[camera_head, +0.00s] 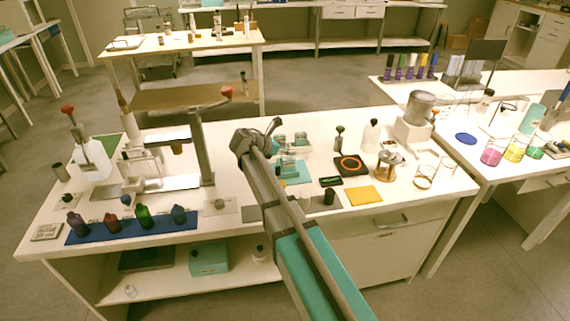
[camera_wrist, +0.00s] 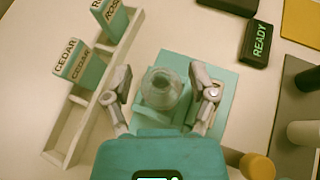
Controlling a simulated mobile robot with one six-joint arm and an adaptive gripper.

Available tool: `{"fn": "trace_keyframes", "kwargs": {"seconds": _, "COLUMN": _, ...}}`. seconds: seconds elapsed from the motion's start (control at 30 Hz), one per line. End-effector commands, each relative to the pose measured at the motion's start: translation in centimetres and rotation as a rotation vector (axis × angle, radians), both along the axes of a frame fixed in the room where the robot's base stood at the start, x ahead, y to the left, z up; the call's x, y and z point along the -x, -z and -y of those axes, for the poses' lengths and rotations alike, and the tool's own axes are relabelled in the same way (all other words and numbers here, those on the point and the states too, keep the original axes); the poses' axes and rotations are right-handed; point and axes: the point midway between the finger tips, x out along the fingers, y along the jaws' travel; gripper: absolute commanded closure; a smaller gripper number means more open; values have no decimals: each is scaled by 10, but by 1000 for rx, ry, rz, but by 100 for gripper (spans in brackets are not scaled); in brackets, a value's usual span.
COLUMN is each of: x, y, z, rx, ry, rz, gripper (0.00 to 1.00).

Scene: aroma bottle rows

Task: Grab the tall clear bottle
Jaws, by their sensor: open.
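In the wrist view, a clear round glass bottle (camera_wrist: 163,86) stands between the fingers of my gripper (camera_wrist: 163,96), seen from above, so its height is hard to judge. A teal base (camera_wrist: 224,78) shows beneath and around it. My gripper is open, one finger on each side of the bottle, with a gap visible at the sides. In the head view my arm covers part of this area, and I cannot make out this bottle clearly there.
A pale rack (camera_wrist: 88,97) with CEDAR and ROSE labels stands left of the gripper. A black READY box (camera_wrist: 257,45) is at upper right, and a yellow cap (camera_wrist: 257,166) is close at lower right. Coloured bottles stand on a blue mat (camera_head: 95,236) at the table's left.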

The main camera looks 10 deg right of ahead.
Motion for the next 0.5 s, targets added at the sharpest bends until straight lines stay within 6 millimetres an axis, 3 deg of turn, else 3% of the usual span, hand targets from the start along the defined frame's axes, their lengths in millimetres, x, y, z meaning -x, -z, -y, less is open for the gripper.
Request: {"fn": "trace_keyframes", "kwargs": {"seconds": 0.5, "x": 0, "y": 0, "z": 0, "rx": 0, "ry": 0, "rz": 0, "gripper": 28}}
